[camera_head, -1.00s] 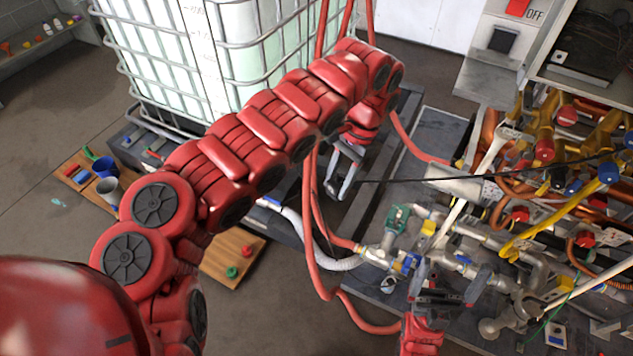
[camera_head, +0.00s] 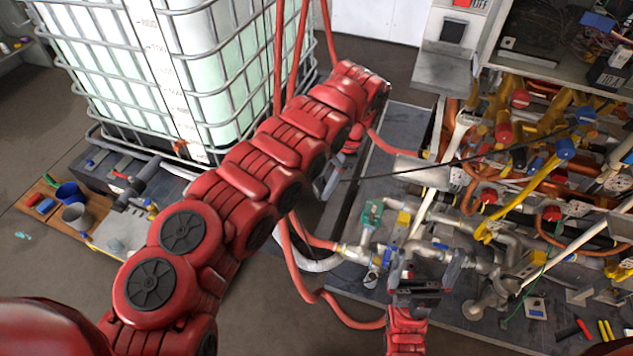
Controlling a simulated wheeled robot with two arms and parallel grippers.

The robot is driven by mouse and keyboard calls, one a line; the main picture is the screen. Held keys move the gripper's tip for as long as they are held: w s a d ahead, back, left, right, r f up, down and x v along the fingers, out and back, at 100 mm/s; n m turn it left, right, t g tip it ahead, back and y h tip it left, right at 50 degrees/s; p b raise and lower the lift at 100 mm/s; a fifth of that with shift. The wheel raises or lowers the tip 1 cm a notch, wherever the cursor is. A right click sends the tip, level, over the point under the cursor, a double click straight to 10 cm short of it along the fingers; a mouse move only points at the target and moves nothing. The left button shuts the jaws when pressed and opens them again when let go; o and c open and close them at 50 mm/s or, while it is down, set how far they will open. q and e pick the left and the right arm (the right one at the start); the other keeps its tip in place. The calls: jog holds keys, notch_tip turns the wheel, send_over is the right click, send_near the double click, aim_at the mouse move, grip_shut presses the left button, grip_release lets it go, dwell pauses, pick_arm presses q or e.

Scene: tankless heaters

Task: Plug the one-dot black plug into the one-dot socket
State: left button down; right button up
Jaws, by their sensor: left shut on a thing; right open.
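My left arm crosses the picture from the lower left, and its gripper (camera_head: 328,182) is mostly hidden behind its own links. Only some grey finger metal shows below the wrist. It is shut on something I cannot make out. A thin black cable (camera_head: 400,173) runs from beside this gripper to the right across the pipes. My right gripper (camera_head: 430,270) is open, fingers pointing up, in front of the grey pipes at lower centre; I see nothing between its fingers. I cannot make out the one-dot black plug or the one-dot socket, nor any dots.
A caged white tank (camera_head: 185,75) stands at upper left. Dense pipes and valves (camera_head: 530,180) fill the right side, below an open cabinet (camera_head: 545,45) with wires. A red hose (camera_head: 330,302) loops between the arms. A wooden board (camera_head: 50,205) with cups lies left.

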pick_arm(q)
jog(key=shift+w+d+f+m, duration=0.25)
jog(key=shift+w+f+m, duration=0.2)
jog(key=shift+f+m, duration=0.1)
jog(key=shift+a, duration=0.1)
jog(key=shift+s+a+m+t+y, duration=0.3)
jog(key=shift+a+m+t, duration=0.25)
jog(key=shift+m, duration=0.4)
jog(key=shift+s+a+m+t, duration=0.15)
jog(key=shift+a+m+t, duration=0.1)
jog(key=shift+m, duration=0.4)
jog(key=shift+s+a+m+t, duration=0.1)
jog(key=shift+a+m+t, duration=0.15)
jog(key=shift+m, duration=0.4)
jog(key=shift+s+a+f+n, duration=0.1)
jog(key=shift+a+n, duration=0.3)
jog(key=shift+n, duration=0.1)
jog(key=s+a+n+g+h, duration=0.3)
jog(key=a+n, duration=0.9)
jog(key=n, duration=0.4)
jog(key=shift+a+g+h, duration=0.15)
jog(key=shift+g+h, duration=0.4)
jog(key=shift+h, duration=0.15)
jog(key=shift+s, duration=0.1)
